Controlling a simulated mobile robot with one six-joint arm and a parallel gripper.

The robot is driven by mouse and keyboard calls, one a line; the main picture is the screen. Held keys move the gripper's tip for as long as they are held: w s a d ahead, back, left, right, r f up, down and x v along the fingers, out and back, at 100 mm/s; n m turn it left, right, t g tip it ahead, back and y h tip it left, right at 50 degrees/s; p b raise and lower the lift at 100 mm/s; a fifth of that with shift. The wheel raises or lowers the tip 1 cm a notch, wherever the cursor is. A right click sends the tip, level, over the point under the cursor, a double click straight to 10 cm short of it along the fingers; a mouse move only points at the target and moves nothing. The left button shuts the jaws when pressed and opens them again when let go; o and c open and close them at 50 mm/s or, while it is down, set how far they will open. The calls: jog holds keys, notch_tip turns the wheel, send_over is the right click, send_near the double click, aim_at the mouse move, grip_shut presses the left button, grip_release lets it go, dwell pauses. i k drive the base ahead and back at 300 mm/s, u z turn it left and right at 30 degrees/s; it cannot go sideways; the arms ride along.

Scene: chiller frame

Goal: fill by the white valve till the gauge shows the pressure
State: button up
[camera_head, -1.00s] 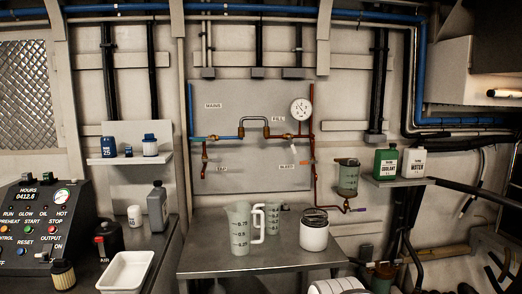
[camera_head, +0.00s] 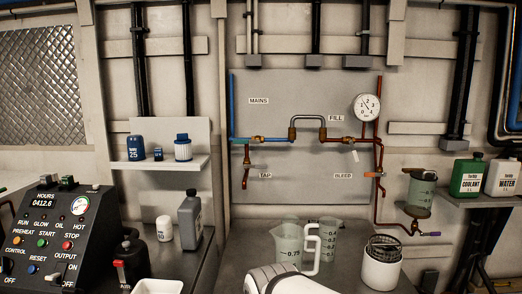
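The round white gauge (camera_head: 367,107) sits on the grey wall panel (camera_head: 300,190), above the copper pipe at right. Its needle and numbers are too small to read surely. Below the FILL label (camera_head: 335,118), a small white valve lever (camera_head: 355,156) hangs down from the pipe, slightly tilted. A bent hose loop (camera_head: 308,123) joins the blue mains pipe (camera_head: 231,105) side to the copper side. An orange lever (camera_head: 375,175) is by the BLEED label. A white part of my arm shows at the bottom centre; my gripper is not in view.
Measuring jugs (camera_head: 291,246) and a white canister (camera_head: 381,266) stand on the bench below the panel. A control console (camera_head: 60,235) is at left. A right shelf holds coolant (camera_head: 466,177) and water (camera_head: 502,178) bottles.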

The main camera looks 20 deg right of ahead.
aim_at(354, 152)
jog(key=z, duration=0.3)
jog(key=i, duration=0.9)
jog(key=z, duration=0.85)
